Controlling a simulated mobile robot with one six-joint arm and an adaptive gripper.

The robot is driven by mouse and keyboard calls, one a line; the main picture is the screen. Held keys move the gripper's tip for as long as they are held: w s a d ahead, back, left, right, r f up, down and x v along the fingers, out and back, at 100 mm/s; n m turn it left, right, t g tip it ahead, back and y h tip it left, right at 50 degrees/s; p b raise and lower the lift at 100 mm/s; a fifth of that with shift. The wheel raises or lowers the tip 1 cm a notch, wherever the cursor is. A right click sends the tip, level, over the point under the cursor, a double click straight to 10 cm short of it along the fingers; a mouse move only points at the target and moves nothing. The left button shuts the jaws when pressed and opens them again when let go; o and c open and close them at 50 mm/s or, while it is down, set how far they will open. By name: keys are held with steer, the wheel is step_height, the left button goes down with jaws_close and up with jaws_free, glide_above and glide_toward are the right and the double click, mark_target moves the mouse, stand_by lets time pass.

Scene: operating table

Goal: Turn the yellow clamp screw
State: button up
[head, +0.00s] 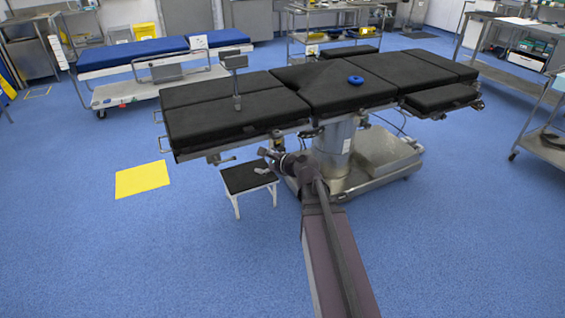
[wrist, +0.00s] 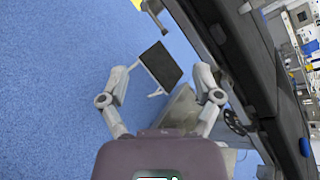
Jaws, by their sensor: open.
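A small yellowish part (head: 277,143), likely the yellow clamp screw, shows under the near side rail of the black operating table (head: 205,125). It is too small to make out its shape.
A low step stool (head: 248,177) with a black top stands on the floor near my gripper. The table's metal column (head: 333,145) stands behind my arm. A yellow floor patch (head: 142,179) lies at left.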

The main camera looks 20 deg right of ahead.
steer(key=w+d+f+m+t+h+b, duration=0.2)
steer(key=d+f+m+t+h+b, duration=0.3)
steer(key=d+f+m+b, duration=0.5)
steer(key=shift+w+d+f+m+t+b, duration=0.25)
steer(key=shift+d+f+m+t+b, duration=0.05)
steer(key=shift+d+m+b, duration=2.25)
steer(key=shift+w+a, duration=0.2)
steer(key=shift+a, duration=0.15)
